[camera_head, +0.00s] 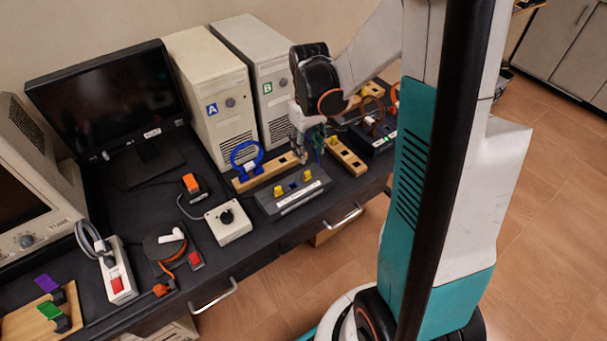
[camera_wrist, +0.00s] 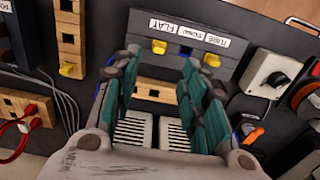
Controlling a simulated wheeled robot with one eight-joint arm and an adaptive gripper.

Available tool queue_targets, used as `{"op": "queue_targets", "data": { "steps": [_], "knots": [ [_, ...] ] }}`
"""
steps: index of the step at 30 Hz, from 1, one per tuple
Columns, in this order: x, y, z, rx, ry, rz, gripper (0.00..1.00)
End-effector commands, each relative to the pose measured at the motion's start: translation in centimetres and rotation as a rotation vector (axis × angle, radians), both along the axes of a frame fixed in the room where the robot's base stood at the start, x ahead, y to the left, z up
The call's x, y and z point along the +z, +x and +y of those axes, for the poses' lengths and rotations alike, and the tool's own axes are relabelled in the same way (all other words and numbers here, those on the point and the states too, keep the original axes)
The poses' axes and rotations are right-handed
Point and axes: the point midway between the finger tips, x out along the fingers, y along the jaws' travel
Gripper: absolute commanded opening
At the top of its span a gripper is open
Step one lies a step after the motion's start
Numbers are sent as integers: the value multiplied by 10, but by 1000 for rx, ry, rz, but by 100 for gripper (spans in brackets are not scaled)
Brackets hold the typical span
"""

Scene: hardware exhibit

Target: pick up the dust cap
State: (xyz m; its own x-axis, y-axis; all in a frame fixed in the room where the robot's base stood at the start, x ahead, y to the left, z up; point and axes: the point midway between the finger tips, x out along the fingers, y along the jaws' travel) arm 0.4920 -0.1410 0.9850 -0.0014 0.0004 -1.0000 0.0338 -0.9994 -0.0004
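Small yellow caps, possibly dust caps, sit on several blocks; I cannot tell which one the task means. In the head view, two yellow caps (camera_head: 278,190) and (camera_head: 307,175) are on a dark grey panel (camera_head: 300,201). The wrist view shows them at the panel's left (camera_wrist: 159,46) and right (camera_wrist: 213,61), with a blue-lined socket between. Another yellow cap (camera_wrist: 69,70) is on a wooden strip (camera_wrist: 69,36) to the left. My gripper (camera_wrist: 162,72) is open over a wooden block (camera_wrist: 156,92) with dark sockets. It also shows in the head view (camera_head: 310,150), partly hidden.
A white knob box (camera_head: 229,221) and an orange cable reel (camera_head: 165,246) lie left of the panel. Two computer towers (camera_head: 213,95) and (camera_head: 262,75) and a monitor (camera_head: 110,100) stand behind. The bench's front edge is close.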

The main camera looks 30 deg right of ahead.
Motion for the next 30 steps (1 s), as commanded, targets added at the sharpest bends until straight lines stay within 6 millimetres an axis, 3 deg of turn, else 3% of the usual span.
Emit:
{"op": "queue_targets", "data": {
  "steps": [1,6,17,25,30],
  "knots": [
    [-14,1,0,0,0,0,40],
    [-42,1,0,0,0,-1,40],
    [-65,2,0,0,0,-1,40],
    [-103,5,0,0,0,-1,40],
    [-106,4,0,0,0,-1,40]
  ]
}}
